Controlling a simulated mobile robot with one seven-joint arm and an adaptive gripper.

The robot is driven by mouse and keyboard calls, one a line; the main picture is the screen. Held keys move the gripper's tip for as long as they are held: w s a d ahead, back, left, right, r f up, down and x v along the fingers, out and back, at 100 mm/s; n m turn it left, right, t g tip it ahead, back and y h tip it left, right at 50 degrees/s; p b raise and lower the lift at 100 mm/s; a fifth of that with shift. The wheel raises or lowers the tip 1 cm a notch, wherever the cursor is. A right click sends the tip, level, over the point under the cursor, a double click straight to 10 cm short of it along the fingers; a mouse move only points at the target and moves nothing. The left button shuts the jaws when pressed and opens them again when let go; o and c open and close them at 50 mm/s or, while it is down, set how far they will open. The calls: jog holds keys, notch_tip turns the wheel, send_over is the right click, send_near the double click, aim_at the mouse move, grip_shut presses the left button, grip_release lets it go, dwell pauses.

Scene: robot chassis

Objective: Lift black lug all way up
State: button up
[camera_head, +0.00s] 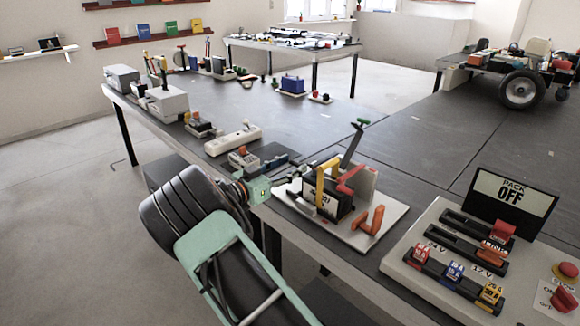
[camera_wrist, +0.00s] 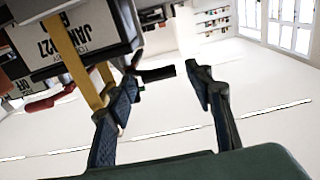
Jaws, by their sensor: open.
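A battery (camera_head: 325,195) with a dated label and a yellow strap (camera_head: 322,185) stands on a white plate (camera_head: 385,236). A red lug (camera_head: 351,180) is at its right. In the wrist view, a short black bar, apparently the black lug (camera_wrist: 158,73), sticks out beside the battery (camera_wrist: 85,40). My gripper (camera_head: 312,166) is at the battery's back left; in the wrist view, my gripper (camera_wrist: 166,80) has its fingers spread. The black bar appears between the fingertips, nearer the left one; contact cannot be told. In the head view I cannot make the black lug out clearly.
A dark upright lever with a green tip (camera_head: 353,144) rises behind the battery. An orange bracket (camera_head: 369,220) is at the plate's front right. A switch panel (camera_head: 430,255) and a "PACK OFF" display (camera_head: 510,200) stand to the right. A white power strip (camera_head: 233,140) lies behind left.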

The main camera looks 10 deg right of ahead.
jog(key=shift+c, duration=0.4)
grip_shut()
